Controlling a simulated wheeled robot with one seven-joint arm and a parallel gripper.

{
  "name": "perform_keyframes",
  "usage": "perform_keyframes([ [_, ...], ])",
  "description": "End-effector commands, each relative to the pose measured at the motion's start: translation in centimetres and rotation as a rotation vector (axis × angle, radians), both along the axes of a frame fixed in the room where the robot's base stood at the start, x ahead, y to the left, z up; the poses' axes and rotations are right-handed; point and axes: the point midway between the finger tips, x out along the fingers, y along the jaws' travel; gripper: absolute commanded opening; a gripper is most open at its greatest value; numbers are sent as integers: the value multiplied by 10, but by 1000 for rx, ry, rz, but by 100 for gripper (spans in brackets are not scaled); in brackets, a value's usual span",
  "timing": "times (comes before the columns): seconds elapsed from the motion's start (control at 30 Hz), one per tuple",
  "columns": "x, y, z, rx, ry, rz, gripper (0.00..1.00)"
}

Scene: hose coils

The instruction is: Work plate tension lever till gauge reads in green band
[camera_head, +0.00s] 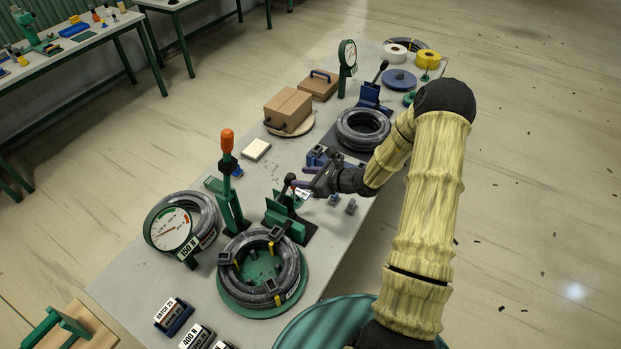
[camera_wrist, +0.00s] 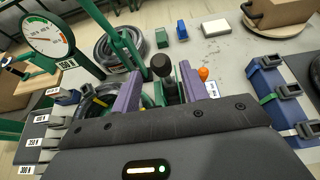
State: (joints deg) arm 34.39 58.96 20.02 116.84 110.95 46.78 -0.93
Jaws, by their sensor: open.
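A short lever with a black knob (camera_head: 289,179) rises from a green bracket (camera_head: 281,216) beside the green plate (camera_head: 229,297), which bears a dark hose coil (camera_head: 291,272). My gripper (camera_head: 297,186) is open at this lever, its purple fingers on either side of it. In the wrist view the knob (camera_wrist: 163,66) stands between the fingertips, apart from both. A round white gauge (camera_head: 171,229) with a "150 N" tag stands left of the coil; it also shows in the wrist view (camera_wrist: 47,33). Its needle seems to point lower left; the exact reading is too small to tell.
A tall green lever with an orange handle (camera_head: 227,142) stands left of my gripper. Farther back are a second coil (camera_head: 363,128), cardboard boxes (camera_head: 288,108) and another gauge (camera_head: 347,54).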

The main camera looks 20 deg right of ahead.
Motion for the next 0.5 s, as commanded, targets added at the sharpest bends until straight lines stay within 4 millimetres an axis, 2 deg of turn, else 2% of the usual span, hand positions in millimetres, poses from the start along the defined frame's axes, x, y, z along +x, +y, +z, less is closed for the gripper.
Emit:
perform_keyframes([
  [0.5, 21, 22, -15, 1, -1, 2, 44],
])
